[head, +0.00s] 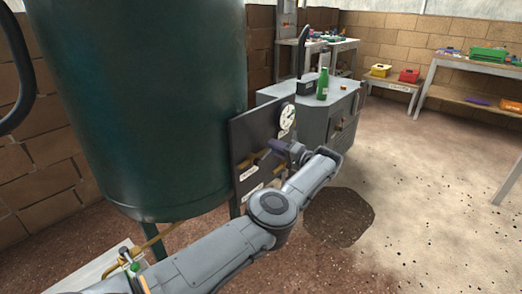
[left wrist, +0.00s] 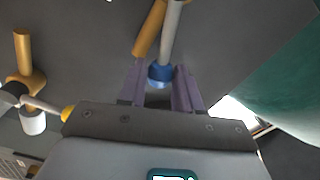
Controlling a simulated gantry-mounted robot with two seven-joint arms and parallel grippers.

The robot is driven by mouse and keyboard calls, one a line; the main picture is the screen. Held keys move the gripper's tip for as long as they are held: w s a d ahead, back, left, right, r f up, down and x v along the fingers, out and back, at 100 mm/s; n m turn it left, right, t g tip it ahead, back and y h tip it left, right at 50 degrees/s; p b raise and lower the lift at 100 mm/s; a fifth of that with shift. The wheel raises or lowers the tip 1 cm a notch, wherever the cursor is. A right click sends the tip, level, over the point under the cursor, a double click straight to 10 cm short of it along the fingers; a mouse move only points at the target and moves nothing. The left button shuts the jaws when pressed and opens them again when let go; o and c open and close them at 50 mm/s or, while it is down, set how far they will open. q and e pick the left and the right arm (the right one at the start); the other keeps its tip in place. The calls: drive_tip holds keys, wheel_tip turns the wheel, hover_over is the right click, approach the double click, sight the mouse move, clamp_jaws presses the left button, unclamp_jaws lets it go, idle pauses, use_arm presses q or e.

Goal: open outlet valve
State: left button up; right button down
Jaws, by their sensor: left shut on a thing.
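A dark upright panel (head: 247,134) beside the green tank carries brass pipes and valves. In the left wrist view, a grey valve lever (left wrist: 171,35) with a blue tip (left wrist: 160,74) stands near a brass pipe (left wrist: 150,28). My left gripper (head: 279,147) reaches the panel. Its purple fingers (left wrist: 160,88) are shut on the blue-tipped lever, one on each side of the tip. In the head view, the gripper and arm hide most of this valve. A second valve lever with a yellow tip (left wrist: 68,114) is at the left in the wrist view. My right gripper is not in view.
The large green tank (head: 140,95) stands close left of the panel. A round gauge (head: 287,116) is on the panel's upper right. A grey cabinet (head: 325,118) with a green bottle (head: 322,84) stands behind. Open floor (head: 410,190) lies to the right.

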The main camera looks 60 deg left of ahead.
use_arm(q)
drive_tip(key=shift+w+f+m, duration=0.1)
drive_tip(key=shift+f+m, duration=0.45)
drive_tip(key=shift+m, duration=0.05)
drive_tip(key=shift+w+a+f+m, duration=0.1)
drive_tip(key=shift+f+m, duration=0.8)
drive_tip(key=shift+m, duration=0.4)
drive_tip(key=o, duration=0.8)
drive_tip(key=v, duration=0.4)
